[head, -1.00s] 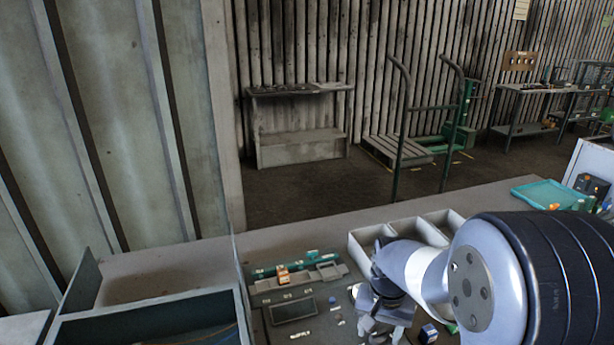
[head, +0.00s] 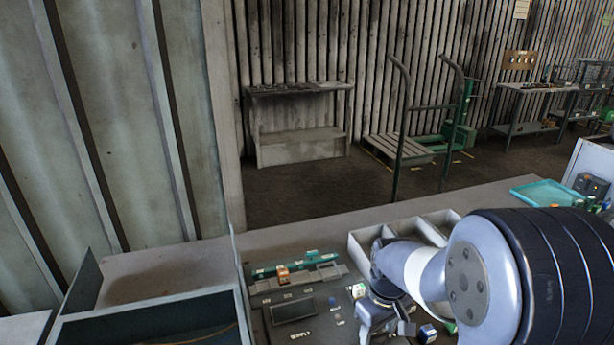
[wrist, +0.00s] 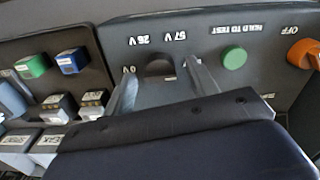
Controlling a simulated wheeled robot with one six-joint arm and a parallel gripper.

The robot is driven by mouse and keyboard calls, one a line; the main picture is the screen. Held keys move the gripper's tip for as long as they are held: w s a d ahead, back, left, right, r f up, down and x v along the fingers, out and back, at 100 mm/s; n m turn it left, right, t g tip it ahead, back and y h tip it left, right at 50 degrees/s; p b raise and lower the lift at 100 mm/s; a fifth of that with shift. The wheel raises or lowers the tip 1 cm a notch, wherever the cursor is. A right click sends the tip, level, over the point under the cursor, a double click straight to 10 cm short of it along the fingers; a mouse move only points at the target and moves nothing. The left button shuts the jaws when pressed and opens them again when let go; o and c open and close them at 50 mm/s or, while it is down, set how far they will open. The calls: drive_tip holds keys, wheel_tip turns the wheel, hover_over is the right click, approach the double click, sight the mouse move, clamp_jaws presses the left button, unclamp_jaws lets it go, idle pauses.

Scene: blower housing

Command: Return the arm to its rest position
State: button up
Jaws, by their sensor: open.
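My gripper (wrist: 164,85) is open in the wrist view, with its two metal fingers apart and nothing visible held between them. Beyond the fingers is a grey panel with upside-down labels, "26 V", "57 V", "HOLD TO TEST" and "OFF". A dark rounded control (wrist: 160,67) shows between the fingers; I cannot tell whether they touch it. A green button (wrist: 234,58) and an orange knob (wrist: 304,54) lie to the right. In the head view my gripper (head: 376,318) is low over the bench, partly hidden by my arm.
In the wrist view, a green block (wrist: 32,66) and a blue block (wrist: 72,61) sit left of the fingers. In the head view, a pale divided tray (head: 356,249) stands behind my arm, a dark console (head: 292,308) to its left, and a teal tray (head: 545,191) at right.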

drive_tip(key=shift+n, duration=1.6)
